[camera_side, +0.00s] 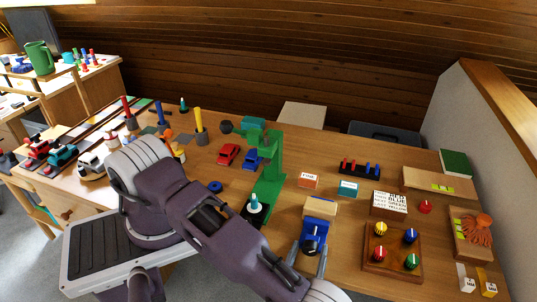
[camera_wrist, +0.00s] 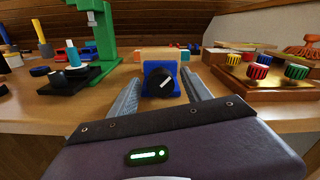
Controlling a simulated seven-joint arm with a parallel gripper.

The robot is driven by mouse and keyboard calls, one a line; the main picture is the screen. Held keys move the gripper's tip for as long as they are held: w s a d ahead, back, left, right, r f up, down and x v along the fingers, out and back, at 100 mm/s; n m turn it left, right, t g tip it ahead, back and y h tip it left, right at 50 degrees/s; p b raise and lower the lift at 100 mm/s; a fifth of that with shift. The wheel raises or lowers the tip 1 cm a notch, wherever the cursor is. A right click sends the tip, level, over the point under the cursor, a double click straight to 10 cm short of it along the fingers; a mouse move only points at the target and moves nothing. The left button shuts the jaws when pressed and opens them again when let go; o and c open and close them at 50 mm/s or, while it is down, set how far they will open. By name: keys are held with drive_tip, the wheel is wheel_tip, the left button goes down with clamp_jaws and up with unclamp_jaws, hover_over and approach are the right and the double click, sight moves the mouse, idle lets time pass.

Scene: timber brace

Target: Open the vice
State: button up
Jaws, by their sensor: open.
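The blue vice (camera_side: 319,210) stands near the table's front edge in the side view, and it also shows at the centre of the wrist view (camera_wrist: 172,92). A black round knob (camera_wrist: 158,80) with a white pointer mark is on its near face. A pale wooden block (camera_side: 321,205) sits at the far side of the vice; I cannot tell how tightly it is held. My gripper (camera_side: 308,254) is open, with its grey fingers to either side of the knob. In the wrist view both fingers appear apart from the knob, with nothing between them but the vice front.
A green press-like stand (camera_side: 270,172) rises left of the vice. A wooden board with several coloured knobs (camera_side: 388,266) lies to the right. A text block (camera_side: 390,202), a teal box (camera_side: 348,188) and a rack of pegs (camera_side: 360,168) stand behind.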

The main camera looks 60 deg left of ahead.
drive_tip(key=s+d+m, duration=0.1)
drive_tip(key=s+d, duration=0.3)
wheel_tip(320, 180, up, 18)
drive_tip(key=w+a+n+g, duration=0.2)
drive_tip(key=a+n+g, duration=0.1)
drive_tip(key=n+g, duration=0.75)
drive_tip(key=s+a+r+n+g+h, duration=0.1)
drive_tip(key=s+a+r+n+h, duration=0.1)
drive_tip(key=r, duration=0.4)
drive_tip(key=s+a+r+n+g+h, duration=0.1)
drive_tip(key=s+a+r+n+h, duration=0.2)
drive_tip(key=s+r+n+h, duration=0.1)
wheel_tip(320, 180, up, 2)
drive_tip(key=shift+s+a+r+n+h, duration=0.2)
drive_tip(key=shift+s+a+n+h, duration=0.15)
drive_tip(key=shift+n+h, duration=0.5)
drive_tip(key=shift+g, duration=0.25)
